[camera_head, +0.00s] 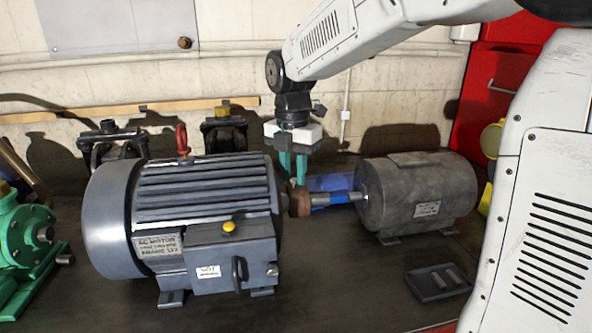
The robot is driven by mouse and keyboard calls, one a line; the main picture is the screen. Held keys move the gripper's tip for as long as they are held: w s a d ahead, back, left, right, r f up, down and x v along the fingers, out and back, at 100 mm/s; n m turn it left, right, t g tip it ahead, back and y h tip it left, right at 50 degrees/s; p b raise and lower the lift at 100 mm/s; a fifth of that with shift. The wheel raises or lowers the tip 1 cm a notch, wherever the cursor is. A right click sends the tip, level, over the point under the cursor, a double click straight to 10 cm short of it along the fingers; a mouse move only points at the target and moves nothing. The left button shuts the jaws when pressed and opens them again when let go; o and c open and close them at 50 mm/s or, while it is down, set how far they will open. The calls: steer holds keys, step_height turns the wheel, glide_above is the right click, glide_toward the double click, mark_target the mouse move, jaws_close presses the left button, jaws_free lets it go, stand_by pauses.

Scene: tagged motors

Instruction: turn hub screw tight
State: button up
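My gripper (293,180) has teal fingers and points down just above and behind the coupling between the two motors. A narrow gap shows between the fingers, but their tips are small, and I cannot tell whether they hold anything. The brown, rusty-looking hub (300,203) sits on the shaft side of the large grey-blue motor (205,190). The hub screw is too small or hidden to make out.
A small black tray (437,284) with little metal pieces lies at the front right. A green machine (25,240) stands at the left edge. A red lever (182,140) rises behind the large motor. A red cabinet (490,90) is at the back right. The front middle of the bench is clear.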

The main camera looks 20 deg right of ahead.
jaws_close()
steer(key=shift+d, duration=0.25)
steer(key=shift+a, duration=0.35)
steer(key=m, duration=0.4)
steer(key=shift+d, duration=0.1)
steer(key=m, duration=0.4)
steer(key=shift+m, duration=0.4)
steer(key=m, duration=1)
steer(key=shift+m, duration=0.4)
steer(key=m, duration=0.4)
steer(key=shift+r+m, duration=0.1)
steer(key=shift+m, duration=0.2)
steer(key=m, duration=0.5)
steer(key=shift+w, duration=0.1)
steer(key=m, duration=0.5)
steer(key=shift+m+y, duration=0.3)
steer(key=shift+m, duration=2.2)
